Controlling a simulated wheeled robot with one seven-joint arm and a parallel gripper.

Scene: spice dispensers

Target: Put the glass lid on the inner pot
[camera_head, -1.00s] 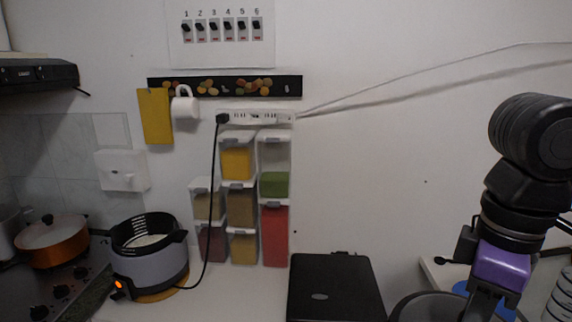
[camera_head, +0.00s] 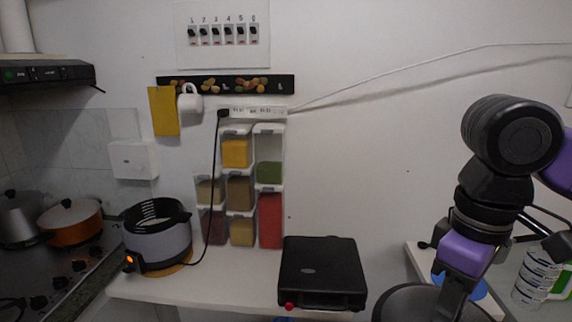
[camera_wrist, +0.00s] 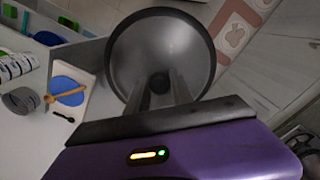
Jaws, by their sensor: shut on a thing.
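The glass lid (camera_wrist: 140,48) is a round, dark see-through disc with a black rim and a black knob. It also shows at the bottom edge of the head view (camera_head: 400,305), partly cut off. My gripper (camera_wrist: 160,84) is shut on the lid's knob and holds it in the air, right of the counter. It hangs at the lower right of the head view (camera_head: 449,304). The grey cooker (camera_head: 160,244) stands open on the counter at the left, its orange light lit. The inner pot (camera_head: 155,218) sits inside it, mostly hidden by the black rim.
A black appliance (camera_head: 322,270) lies on the counter between cooker and lid. Spice dispensers (camera_head: 240,192) stand behind, by a hanging black cable (camera_head: 212,170). An orange pan (camera_head: 72,222) is on the stove. Cups (camera_head: 536,278) stand at the far right.

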